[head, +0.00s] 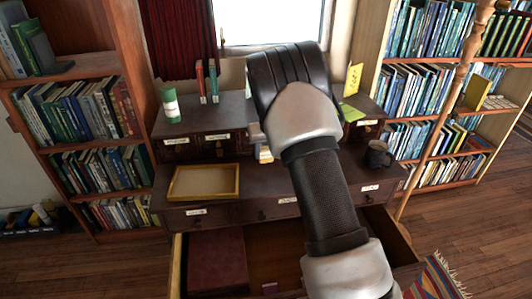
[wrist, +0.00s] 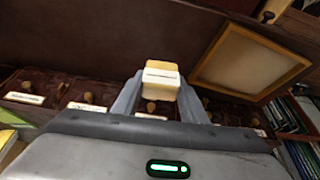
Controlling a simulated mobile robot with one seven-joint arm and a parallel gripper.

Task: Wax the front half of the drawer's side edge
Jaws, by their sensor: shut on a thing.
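The open drawer (head: 177,266) juts out below the desk at the bottom of the head view. Its pale left side edge shows; part of its right side (head: 402,246) shows beyond my arm, which hides much of the drawer between. The wax block (wrist: 161,69), yellowish with a white label band, sits between the fingers of my gripper (wrist: 162,92) in the wrist view. My gripper is shut on it. In the head view a bit of the block (head: 264,154) shows above the desk, left of my arm, apart from the drawer. My arm hides most of the gripper there.
A yellow-rimmed tray (head: 204,198) lies on the desk (head: 260,185). A dark red book or box (head: 217,262) lies in the drawer's left part. A dark mug (head: 378,155) stands at right, a green-and-white container (head: 171,106) on the left raised section. Bookshelves flank the desk.

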